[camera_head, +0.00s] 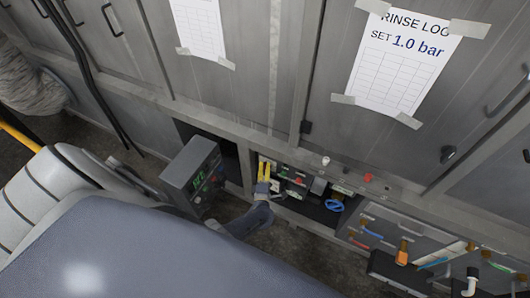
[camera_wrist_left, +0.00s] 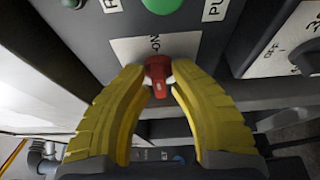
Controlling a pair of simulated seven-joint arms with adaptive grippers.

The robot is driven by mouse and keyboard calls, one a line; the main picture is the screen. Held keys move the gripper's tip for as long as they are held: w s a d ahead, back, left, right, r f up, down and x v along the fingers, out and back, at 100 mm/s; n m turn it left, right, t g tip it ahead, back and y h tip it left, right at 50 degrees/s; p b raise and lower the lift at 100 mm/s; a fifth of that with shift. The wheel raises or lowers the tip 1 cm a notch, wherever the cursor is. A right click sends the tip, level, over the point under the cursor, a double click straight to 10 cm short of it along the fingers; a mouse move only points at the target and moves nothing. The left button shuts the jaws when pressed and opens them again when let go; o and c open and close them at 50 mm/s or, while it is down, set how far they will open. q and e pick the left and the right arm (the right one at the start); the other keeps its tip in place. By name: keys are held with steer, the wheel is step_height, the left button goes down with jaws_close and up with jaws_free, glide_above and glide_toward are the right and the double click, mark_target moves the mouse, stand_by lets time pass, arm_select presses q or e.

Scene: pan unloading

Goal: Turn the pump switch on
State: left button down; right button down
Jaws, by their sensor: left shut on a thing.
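The pump switch (camera_wrist_left: 157,75) is a small red knob in the left wrist view, on a dark panel with a white label reading "ON" above it. My left gripper (camera_wrist_left: 157,84) has its two yellow fingers on either side of the knob, with the tips closed on it. In the head view the yellow fingers of my left gripper (camera_head: 264,170) reach into the low recess under the cabinets; the switch itself cannot be made out there. My right gripper is in neither view.
A green button (camera_wrist_left: 162,4) sits just above the switch. A grey box with a green display (camera_head: 192,172) stands left of the gripper. A blue handle (camera_head: 334,205) and orange fittings (camera_head: 402,254) lie to the right. A "RINSE LOG" sheet (camera_head: 400,65) hangs above.

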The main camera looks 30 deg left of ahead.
arm_select(q)
steer(key=shift+w+a+r, duration=0.1)
steer(key=shift+w+a, duration=0.05)
stand_by(0.3)
steer(key=c, duration=1.5)
jaws_free()
steer(key=shift+o, duration=0.2)
steer(key=shift+s+d, duration=0.35)
steer(key=shift+s, duration=0.2)
steer(key=v, duration=1.1)
